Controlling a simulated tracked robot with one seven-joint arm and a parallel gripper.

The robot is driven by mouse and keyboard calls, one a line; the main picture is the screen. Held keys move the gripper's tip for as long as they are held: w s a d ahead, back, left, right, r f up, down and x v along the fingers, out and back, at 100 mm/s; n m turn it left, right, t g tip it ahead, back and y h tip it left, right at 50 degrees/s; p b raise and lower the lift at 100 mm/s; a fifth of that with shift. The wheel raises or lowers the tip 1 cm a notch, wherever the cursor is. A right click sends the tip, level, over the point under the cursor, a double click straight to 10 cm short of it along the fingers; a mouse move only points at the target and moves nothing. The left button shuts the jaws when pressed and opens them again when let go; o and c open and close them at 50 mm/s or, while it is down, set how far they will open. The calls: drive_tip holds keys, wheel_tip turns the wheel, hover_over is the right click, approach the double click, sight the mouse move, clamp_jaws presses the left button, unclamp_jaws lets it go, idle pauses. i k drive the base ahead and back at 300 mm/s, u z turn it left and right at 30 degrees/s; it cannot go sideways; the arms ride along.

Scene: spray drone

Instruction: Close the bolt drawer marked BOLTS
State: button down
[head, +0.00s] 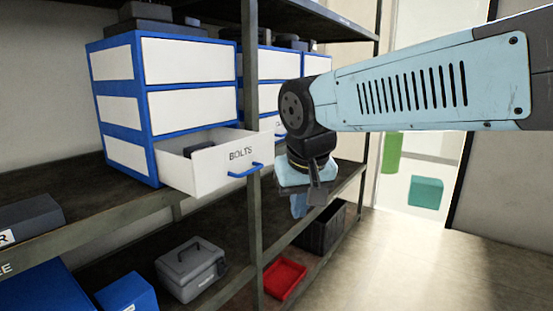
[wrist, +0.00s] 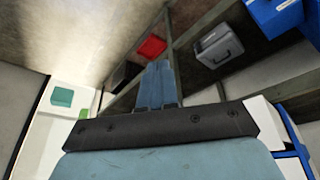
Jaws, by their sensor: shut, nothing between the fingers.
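The drawer marked BOLTS (head: 218,165) is the lowest drawer of a blue and white cabinet (head: 150,110) on the shelf. It is pulled well out, with its white front and blue handle (head: 245,170) facing the aisle; a dark item shows inside. My gripper (head: 312,200) hangs just right of the drawer front, pointing down and apart from the handle in the head view. In the wrist view its fingers (wrist: 157,85) are together and hold nothing.
A shelf post (head: 250,80) stands beside the drawer. More cabinets (head: 275,65) stand behind the post. The floor (head: 400,250) to the right is clear.

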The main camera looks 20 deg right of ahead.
sight(237, 154)
drive_tip(key=u, duration=0.05)
drive_tip(key=k, duration=1.2)
drive_tip(key=z, duration=0.55)
drive_tip(key=i, duration=0.7)
drive_tip(key=z, duration=0.5)
drive_tip(key=i, duration=0.65)
drive_tip(key=u, duration=0.5)
